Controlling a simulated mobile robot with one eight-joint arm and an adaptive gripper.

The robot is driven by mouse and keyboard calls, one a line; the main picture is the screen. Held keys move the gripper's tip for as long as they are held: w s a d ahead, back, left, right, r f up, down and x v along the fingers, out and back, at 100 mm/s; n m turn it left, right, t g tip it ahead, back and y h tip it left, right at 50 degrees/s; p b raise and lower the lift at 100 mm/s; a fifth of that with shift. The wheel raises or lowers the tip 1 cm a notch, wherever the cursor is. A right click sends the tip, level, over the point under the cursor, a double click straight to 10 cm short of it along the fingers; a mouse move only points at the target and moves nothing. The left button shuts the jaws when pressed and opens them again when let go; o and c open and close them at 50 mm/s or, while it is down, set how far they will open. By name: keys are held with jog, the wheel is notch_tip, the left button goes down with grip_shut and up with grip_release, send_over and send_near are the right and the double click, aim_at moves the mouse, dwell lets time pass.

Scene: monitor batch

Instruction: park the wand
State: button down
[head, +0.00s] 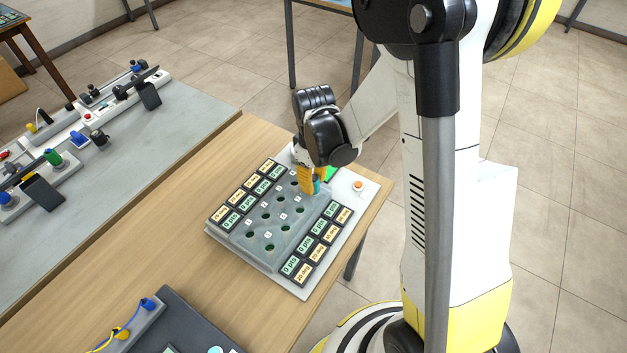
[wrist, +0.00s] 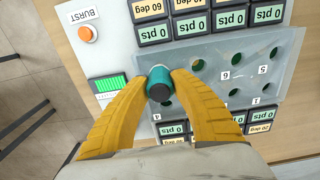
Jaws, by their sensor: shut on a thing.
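My gripper (head: 311,182) is over the far end of the grey holed panel (head: 262,246) on the board. In the wrist view its yellow fingers (wrist: 160,79) are shut on the wand (wrist: 158,90), a short teal cylinder with a dark end. A bit of the teal wand (head: 317,187) shows beside the fingers in the head view. The panel also shows in the wrist view (wrist: 217,73), with dark green holes and printed numbers. The fingers hide the panel close to the wand, so I cannot tell whether its lower end is in a hole.
Display tiles reading points and degrees (head: 297,269) flank the panel. An orange button marked BURST (wrist: 86,34) and a green bar display (wrist: 109,84) are at the board's end. The wooden table (head: 150,245) is bare left of the board. A grey bench (head: 130,150) holds other devices.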

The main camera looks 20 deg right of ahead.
aim_at(314, 178)
jog(key=shift+r+p, duration=1.65)
jog(key=shift+r, duration=0.85)
jog(key=c, duration=1.7)
grip_release()
grip_shut()
